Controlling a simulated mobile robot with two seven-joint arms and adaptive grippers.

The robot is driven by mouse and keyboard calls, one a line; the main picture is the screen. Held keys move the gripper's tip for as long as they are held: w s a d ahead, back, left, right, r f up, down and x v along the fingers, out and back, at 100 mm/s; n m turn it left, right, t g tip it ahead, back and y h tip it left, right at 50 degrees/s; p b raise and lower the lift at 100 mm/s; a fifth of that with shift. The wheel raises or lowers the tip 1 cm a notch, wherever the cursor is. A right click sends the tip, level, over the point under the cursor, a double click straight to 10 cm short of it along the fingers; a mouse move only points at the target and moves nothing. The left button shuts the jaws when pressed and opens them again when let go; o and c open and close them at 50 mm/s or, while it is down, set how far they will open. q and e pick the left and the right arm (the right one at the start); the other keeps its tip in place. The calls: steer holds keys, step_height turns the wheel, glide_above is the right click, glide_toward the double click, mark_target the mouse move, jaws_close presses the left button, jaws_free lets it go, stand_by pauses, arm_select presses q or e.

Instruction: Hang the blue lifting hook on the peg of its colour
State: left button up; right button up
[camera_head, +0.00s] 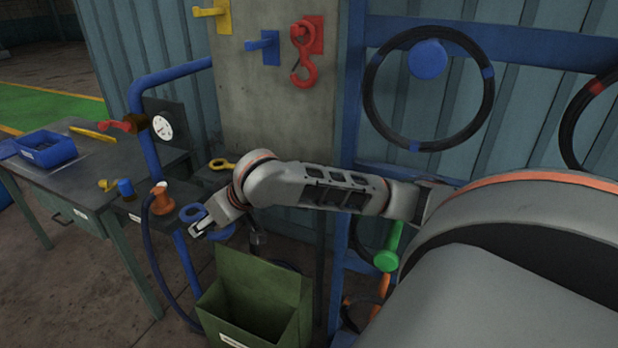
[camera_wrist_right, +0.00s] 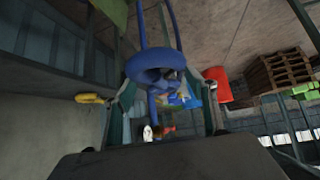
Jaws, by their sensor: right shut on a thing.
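The blue lifting hook (camera_head: 192,212) is at my right gripper (camera_head: 202,228), low in front of the panel in the head view. In the right wrist view the blue hook (camera_wrist_right: 155,65) sits between the two fingers of my right gripper (camera_wrist_right: 160,90), which is shut on it. The arm's wrist hides part of the hook in the head view. The blue peg (camera_head: 264,46) sticks out of the concrete panel (camera_head: 265,120), well above the gripper, and is bare. My left gripper is not in view.
A bare yellow peg (camera_head: 213,11) is left of the blue one; a red hook (camera_head: 303,68) hangs on its right. A yellow hook (camera_head: 222,164) is below. A blue pipe (camera_head: 150,120) and gauge (camera_head: 162,127) stand left. A green bin (camera_head: 255,300) is below my forearm.

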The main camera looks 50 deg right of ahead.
steer(key=w+d+n+y, duration=0.1)
steer(key=w+d+n, duration=0.1)
steer(key=w+d, duration=1.1)
steer(key=shift+d+y, duration=0.3)
steer(key=shift+d, duration=0.3)
steer(key=shift+d, duration=0.1)
